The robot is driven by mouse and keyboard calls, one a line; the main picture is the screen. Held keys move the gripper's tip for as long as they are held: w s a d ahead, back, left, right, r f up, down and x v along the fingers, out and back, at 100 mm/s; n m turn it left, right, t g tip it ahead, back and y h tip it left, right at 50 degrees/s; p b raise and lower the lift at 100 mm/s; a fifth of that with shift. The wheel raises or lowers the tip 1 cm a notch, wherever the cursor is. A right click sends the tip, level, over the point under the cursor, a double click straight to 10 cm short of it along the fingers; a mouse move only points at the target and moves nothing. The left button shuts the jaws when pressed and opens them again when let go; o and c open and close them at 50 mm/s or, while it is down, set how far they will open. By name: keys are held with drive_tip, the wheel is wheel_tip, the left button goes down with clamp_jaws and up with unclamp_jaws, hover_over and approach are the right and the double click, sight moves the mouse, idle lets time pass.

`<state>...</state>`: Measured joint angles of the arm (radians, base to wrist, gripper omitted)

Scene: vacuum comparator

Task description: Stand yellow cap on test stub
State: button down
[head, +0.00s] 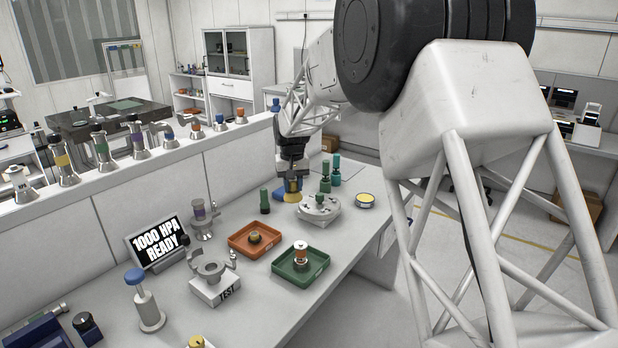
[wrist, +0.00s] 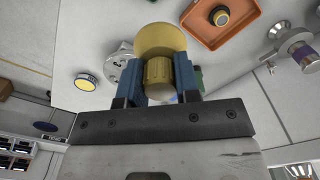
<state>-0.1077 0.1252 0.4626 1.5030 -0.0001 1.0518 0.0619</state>
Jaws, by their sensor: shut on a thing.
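The yellow cap (wrist: 158,42) has a wide round flange and a ribbed knob. My gripper (wrist: 158,85) is shut on the knob, with one blue finger on each side in the wrist view. In the head view my gripper (head: 291,181) is at the back of the bench with the cap's yellow flange (head: 284,195) below it. I cannot tell whether the cap clears the bench top. The test stub (head: 211,270) is a grey metal fitting with an open clamp around it, on a white block labelled TEST (head: 216,291), nearer the front left.
An orange tray (head: 232,247) with a dark knob and a green tray (head: 280,272) with a banded cylinder lie between. A grey round holder (head: 320,210), green bottles (head: 325,178) and a yellow-topped disc (head: 365,201) stand near my gripper. A purple-banded fitting (head: 201,216) stands behind the stub.

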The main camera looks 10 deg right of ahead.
drive_tip(key=s+a+f, duration=0.1)
drive_tip(key=s+a, duration=0.3)
drive_tip(key=a, duration=0.4)
drive_tip(key=s+a+f+n, duration=0.1)
drive_tip(key=s+a+f, duration=0.1)
drive_tip(key=s+a, duration=0.3)
drive_tip(key=s+a+f, duration=0.2)
drive_tip(key=s+a, duration=0.3)
drive_tip(key=a, duration=0.7)
drive_tip(key=shift+a+f+n, duration=0.15)
drive_tip(key=shift+a+n, duration=0.15)
drive_tip(key=shift+a, duration=0.05)
drive_tip(key=shift+f, duration=0.2)
drive_tip(key=shift+f, duration=2.2)
drive_tip(key=shift+f, duration=0.25)
drive_tip(key=shift+f, duration=0.65)
drive_tip(key=shift+f, duration=0.3)
drive_tip(key=c, duration=0.8)
unclamp_jaws()
